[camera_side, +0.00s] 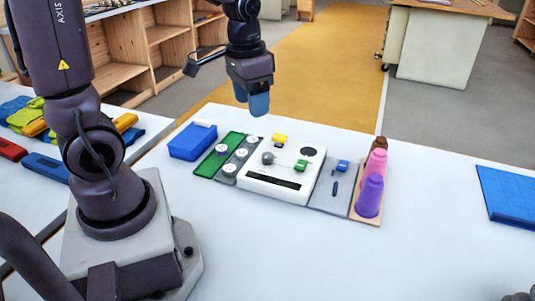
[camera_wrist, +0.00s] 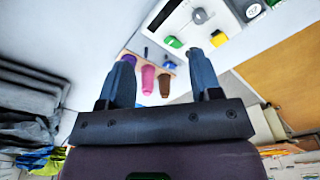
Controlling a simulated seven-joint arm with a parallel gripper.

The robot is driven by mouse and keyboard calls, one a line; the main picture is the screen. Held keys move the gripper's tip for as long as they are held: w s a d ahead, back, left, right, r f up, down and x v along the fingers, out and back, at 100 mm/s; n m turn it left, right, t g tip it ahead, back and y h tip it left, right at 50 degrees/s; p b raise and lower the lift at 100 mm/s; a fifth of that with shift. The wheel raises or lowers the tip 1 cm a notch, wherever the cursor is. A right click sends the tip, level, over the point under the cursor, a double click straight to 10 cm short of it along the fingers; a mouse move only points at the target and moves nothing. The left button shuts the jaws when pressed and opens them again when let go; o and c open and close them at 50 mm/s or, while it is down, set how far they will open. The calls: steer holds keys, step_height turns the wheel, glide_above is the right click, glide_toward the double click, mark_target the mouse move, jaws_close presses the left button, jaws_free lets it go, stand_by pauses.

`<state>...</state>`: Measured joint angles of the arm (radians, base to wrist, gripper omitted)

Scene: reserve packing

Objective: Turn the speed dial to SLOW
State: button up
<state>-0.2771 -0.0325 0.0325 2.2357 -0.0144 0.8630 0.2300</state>
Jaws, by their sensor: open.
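The white control panel (camera_side: 255,181) lies on the white table in the side view, and part of it shows at the top of the wrist view (camera_wrist: 165,14). A round grey knob (camera_side: 268,158) on it looks like the speed dial; it also shows in the wrist view (camera_wrist: 200,16). Its setting and any SLOW mark are too small to read. My gripper (camera_side: 259,104) is above and behind the panel, pointing down and touching nothing. In the wrist view its two blue fingers (camera_wrist: 161,55) are apart with nothing held between them.
The panel also carries a yellow part (camera_side: 280,139), a green part (camera_side: 301,165) and a dark round disc. Left are a green tray (camera_side: 206,168) with round pieces and a blue box (camera_side: 192,142). Right are a grey plate (camera_side: 324,194) and several cups (camera_side: 370,197). The front table is clear.

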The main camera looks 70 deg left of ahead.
mark_target(268, 155)
steer(key=w+a+f+m, duration=0.7)
steer(key=a+f, duration=0.2)
steer(key=shift+g, duration=0.4)
step_height(268, 155, down, 13)
steer(key=shift+w+r, duration=0.15)
steer(key=c, duration=0.9)
